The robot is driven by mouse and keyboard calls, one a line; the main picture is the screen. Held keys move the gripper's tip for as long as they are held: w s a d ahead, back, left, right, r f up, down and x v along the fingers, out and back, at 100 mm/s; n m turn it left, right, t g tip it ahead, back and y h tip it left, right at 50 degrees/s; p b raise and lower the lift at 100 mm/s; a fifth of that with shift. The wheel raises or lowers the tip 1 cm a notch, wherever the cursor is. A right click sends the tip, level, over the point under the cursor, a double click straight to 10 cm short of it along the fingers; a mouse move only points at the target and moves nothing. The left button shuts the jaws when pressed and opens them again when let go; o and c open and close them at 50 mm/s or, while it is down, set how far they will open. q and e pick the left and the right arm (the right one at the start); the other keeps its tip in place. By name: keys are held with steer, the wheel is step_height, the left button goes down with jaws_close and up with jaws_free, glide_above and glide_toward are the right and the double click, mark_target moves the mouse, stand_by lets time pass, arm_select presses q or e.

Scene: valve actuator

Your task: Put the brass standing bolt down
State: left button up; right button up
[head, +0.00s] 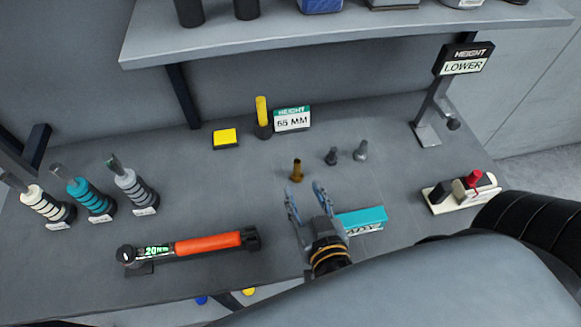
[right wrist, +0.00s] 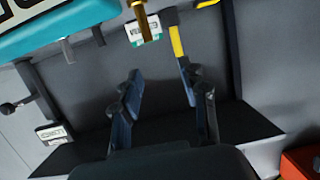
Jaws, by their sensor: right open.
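The brass bolt (head: 297,170) stands upright on the grey bench, its wider end down. My right gripper (head: 305,189) is open and empty, just on the near side of the bolt, with its fingers pointing toward it. In the right wrist view the brass bolt (right wrist: 145,22) shows near the top edge, partly cut off. The open fingers (right wrist: 160,82) are apart from it there, with nothing between them. My left gripper is not in view.
Two grey bolts (head: 346,154) stand right of the brass one. A teal block (head: 362,220) lies beside my right gripper. Behind stand a yellow-topped post (head: 262,118) and a 65 MM sign (head: 292,119). An orange torque wrench (head: 208,243) lies at left. Bench left of the bolt is clear.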

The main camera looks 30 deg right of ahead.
mark_target(298, 168)
steer(key=shift+m+g, duration=0.3)
steer(key=shift+g, duration=0.1)
steer(key=w+d+f, duration=0.1)
steer(key=w, duration=0.1)
steer(key=w+f+p, duration=0.1)
steer(key=w, duration=0.1)
steer(key=w+d+f+p, duration=0.1)
steer(key=w+f, duration=0.1)
steer(key=shift+d, duration=0.3)
steer(key=shift+f+x, duration=0.15)
steer(key=shift+x, duration=1.4)
steer(key=shift+f+x, duration=0.1)
steer(key=shift+x, duration=1.45)
steer(key=shift+s, duration=0.25)
steer(key=c, duration=0.3)
jaws_close()
